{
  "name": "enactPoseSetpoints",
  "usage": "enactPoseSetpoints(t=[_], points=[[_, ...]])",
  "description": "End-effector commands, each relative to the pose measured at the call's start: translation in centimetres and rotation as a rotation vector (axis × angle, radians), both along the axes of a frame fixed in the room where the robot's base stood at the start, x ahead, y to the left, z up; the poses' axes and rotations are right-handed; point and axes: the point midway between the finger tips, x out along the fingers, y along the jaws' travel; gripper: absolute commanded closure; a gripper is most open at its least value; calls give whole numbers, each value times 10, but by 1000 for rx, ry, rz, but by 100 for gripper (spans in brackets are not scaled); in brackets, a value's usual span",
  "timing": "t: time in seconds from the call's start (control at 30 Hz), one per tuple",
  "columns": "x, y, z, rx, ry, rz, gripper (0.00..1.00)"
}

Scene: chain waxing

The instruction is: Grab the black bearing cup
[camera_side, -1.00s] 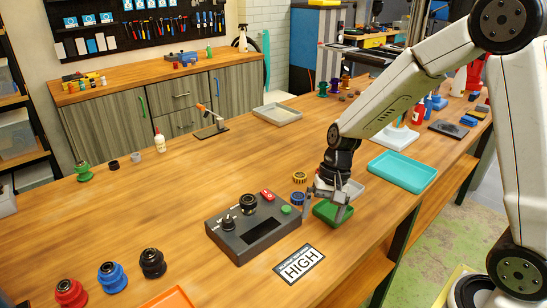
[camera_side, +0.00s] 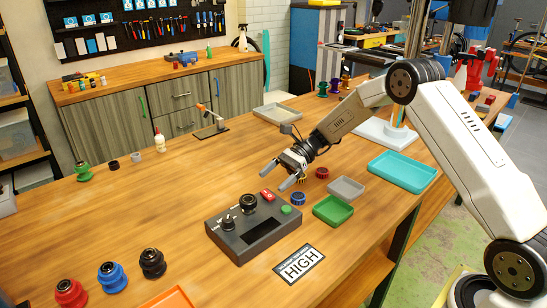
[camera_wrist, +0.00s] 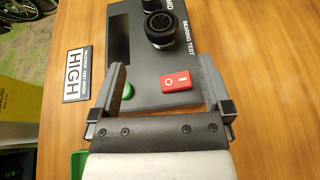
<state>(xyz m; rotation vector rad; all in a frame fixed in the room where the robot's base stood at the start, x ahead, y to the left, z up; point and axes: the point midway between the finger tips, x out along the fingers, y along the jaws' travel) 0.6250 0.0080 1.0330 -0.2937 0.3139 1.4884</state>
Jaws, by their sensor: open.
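A small black cup-like piece (camera_side: 114,165) stands on the far left of the wooden table in the side view, between a green hub and a grey cup; it is the likely black bearing cup. It is not in the wrist view. My gripper (camera_side: 270,182) is open and empty, in the air above the table behind the test box, well to the right of the black cup. In the wrist view my two fingers (camera_wrist: 162,70) are spread apart, with the box's red switch below between them.
The dark test box (camera_side: 240,230) carries black round parts on top. Blue ring (camera_side: 298,199), red ring (camera_side: 322,173), green tray (camera_side: 333,210), grey tray (camera_side: 346,187) and teal tray (camera_side: 402,170) lie to the right. Hubs (camera_side: 152,263) stand in front. The table's left middle is clear.

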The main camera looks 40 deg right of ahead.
Motion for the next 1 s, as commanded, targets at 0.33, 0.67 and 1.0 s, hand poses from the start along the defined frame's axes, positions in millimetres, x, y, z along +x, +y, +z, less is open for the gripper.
enactPoseSetpoints(t=[0.33,0.67,1.0], points=[[1,16,-6,0,1,3,0],[1,25,-10,-2,0,0,0],[4,53,-19,-2,0,3,0]])
